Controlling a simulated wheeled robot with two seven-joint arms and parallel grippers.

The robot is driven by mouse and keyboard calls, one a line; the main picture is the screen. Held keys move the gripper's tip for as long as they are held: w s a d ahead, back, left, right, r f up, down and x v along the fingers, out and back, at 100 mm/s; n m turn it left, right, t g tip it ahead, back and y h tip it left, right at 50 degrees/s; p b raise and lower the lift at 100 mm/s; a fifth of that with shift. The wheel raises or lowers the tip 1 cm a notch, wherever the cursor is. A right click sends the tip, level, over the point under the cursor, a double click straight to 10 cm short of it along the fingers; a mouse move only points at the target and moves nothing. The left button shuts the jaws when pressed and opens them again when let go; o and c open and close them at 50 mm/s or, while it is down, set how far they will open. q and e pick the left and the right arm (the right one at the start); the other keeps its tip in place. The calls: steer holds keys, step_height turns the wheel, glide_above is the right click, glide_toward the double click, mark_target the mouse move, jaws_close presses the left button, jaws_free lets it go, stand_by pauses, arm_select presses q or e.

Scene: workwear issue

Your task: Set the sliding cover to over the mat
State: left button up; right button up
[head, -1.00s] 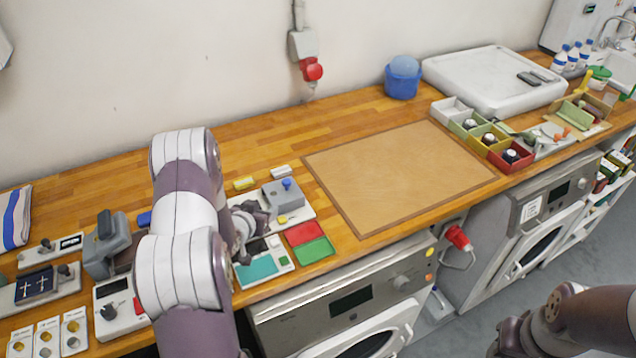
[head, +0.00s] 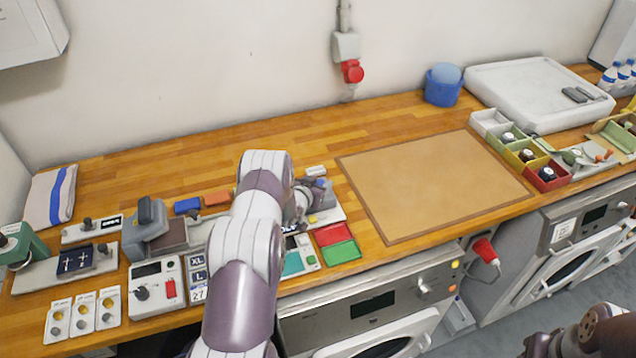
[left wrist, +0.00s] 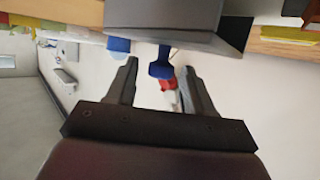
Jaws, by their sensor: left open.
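The sliding cover (head: 326,196) is a grey block with a blue knob (left wrist: 160,66), on a pale base plate beside the large tan mat (head: 440,185). In the head view my left gripper (head: 312,194) partly hides the cover. In the left wrist view the grey cover (left wrist: 170,36) fills the top, and its blue knob shows between the two spread fingers of my left gripper (left wrist: 160,82). The fingers are open and apart from the knob. I cannot tell which spot on the base counts as the mat. My right gripper is not in view.
Red and green pads (head: 337,243) lie in front of the cover. A grey press-like device (head: 146,225) and a control box (head: 157,287) stand at left. Coloured bins (head: 520,152) and a white tray (head: 540,92) stand at right. The worktop behind the cover is largely clear.

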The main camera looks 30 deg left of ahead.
arm_select(q)
jaws_close()
steer(key=s+a, duration=0.2)
steer(key=s, duration=0.1)
steer(key=s+a+b, duration=0.1)
steer(key=s+a, duration=0.4)
steer(key=s, duration=0.1)
steer(key=shift+a+b, duration=0.3)
steer(key=shift+b, duration=0.1)
